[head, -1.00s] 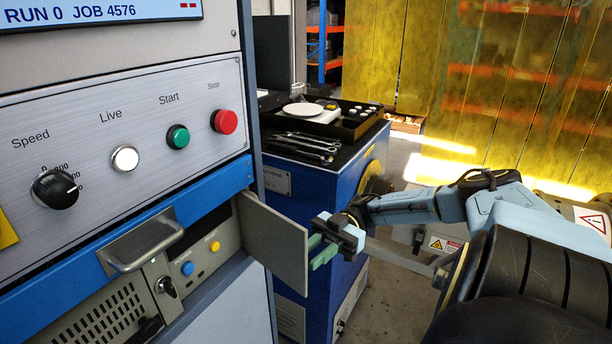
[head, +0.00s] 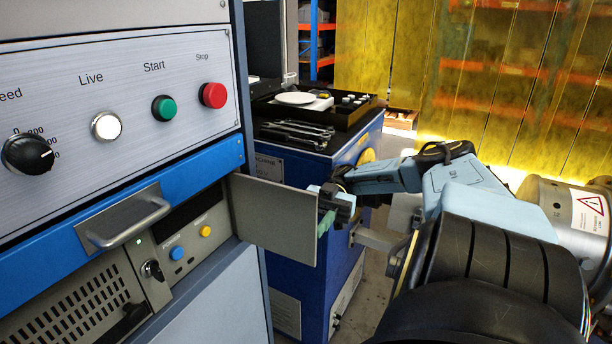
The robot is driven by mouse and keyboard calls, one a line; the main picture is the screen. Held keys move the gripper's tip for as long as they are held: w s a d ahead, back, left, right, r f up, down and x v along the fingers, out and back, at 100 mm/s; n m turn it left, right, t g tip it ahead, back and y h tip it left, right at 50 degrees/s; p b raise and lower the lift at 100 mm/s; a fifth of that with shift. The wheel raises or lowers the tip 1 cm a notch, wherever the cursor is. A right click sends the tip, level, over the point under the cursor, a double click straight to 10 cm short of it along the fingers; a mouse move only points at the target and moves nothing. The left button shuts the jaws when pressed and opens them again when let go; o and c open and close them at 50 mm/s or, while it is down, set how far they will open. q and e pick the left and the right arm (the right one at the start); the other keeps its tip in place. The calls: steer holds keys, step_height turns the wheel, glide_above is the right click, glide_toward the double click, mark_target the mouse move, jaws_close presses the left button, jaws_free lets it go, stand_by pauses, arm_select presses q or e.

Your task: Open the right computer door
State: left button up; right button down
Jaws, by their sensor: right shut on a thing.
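The right computer door (head: 275,217) is a flat grey panel that stands swung out from the cabinet front, hinged near its left edge. Behind it the computer front (head: 190,245) is uncovered, with a blue button, a yellow button and a dark slot. My right gripper (head: 326,222), with green fingers, is at the door's free right edge and shut on it. The far finger is partly hidden by the door. My left gripper is not in view.
The console panel (head: 70,105) with knob and buttons rises above the door. A drawer handle (head: 128,218) juts out at left. A blue machine (head: 310,265) with a tool tray (head: 290,132) stands close behind the door. Some floor shows at lower right.

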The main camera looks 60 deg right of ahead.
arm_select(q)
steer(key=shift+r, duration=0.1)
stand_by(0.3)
arm_select(e)
steer(key=c, duration=1.2)
jaws_free()
steer(key=shift+d, duration=0.1)
steer(key=p, duration=0.4)
glide_toward(303, 194)
steer(key=a, duration=0.1)
steer(key=a+f, duration=0.1)
steer(key=a, duration=0.2)
steer(key=shift+w+a+f, duration=0.15)
steer(key=shift+w+f, duration=0.05)
steer(key=shift+f, duration=0.1)
steer(key=shift+r, duration=0.5)
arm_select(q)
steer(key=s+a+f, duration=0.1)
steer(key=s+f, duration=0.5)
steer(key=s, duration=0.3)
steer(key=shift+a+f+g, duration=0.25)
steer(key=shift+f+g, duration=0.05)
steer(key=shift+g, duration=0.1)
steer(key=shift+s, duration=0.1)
